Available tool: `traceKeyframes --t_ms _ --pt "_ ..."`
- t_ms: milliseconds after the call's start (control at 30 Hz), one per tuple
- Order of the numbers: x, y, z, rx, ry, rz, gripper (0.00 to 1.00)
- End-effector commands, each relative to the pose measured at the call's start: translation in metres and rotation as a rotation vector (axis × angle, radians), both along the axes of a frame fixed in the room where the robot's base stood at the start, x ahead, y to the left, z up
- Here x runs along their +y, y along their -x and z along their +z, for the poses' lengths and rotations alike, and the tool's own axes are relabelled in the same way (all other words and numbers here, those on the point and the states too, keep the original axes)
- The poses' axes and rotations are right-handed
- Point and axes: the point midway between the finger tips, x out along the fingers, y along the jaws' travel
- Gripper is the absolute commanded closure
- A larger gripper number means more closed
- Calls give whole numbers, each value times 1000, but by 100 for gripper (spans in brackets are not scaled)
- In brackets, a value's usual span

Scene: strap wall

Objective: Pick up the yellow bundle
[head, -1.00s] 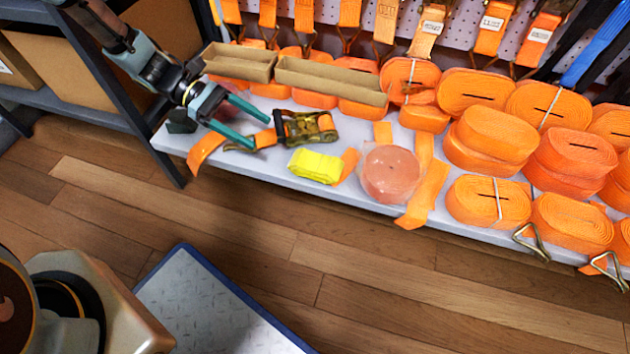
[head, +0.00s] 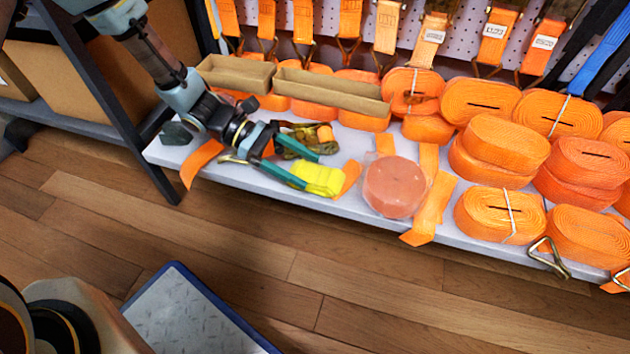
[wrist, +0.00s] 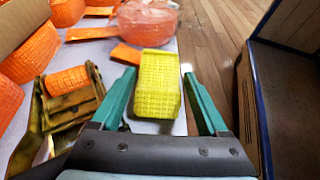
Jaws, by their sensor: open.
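The yellow bundle (head: 318,179) lies on the grey shelf (head: 225,167) near its front edge. In the wrist view the yellow bundle (wrist: 157,88) shows a woven, folded surface, with its near end between my two green fingers. My gripper (head: 308,168) is open, with one finger on each side of the bundle; the wrist view also shows my gripper (wrist: 163,95) with a gap on both sides of it. Whether either finger touches the bundle I cannot tell.
A ratchet buckle (wrist: 70,105) lies close to the left finger. A wrapped pink-orange roll (head: 393,187) sits just beyond the bundle, with orange webbing (head: 433,205) beside it. Cardboard trays (head: 330,92) and orange rolls stand behind.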

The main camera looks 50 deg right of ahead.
Motion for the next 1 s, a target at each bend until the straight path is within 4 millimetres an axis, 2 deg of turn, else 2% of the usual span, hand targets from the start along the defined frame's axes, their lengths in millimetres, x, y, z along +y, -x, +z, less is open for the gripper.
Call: traceKeyframes --t_ms 267,900,1000 --pt "-1 3 -1 0 1 0 22" --pt "-1 3 -1 0 0 0 94" --pt "-1 3 -1 0 1 0 95"
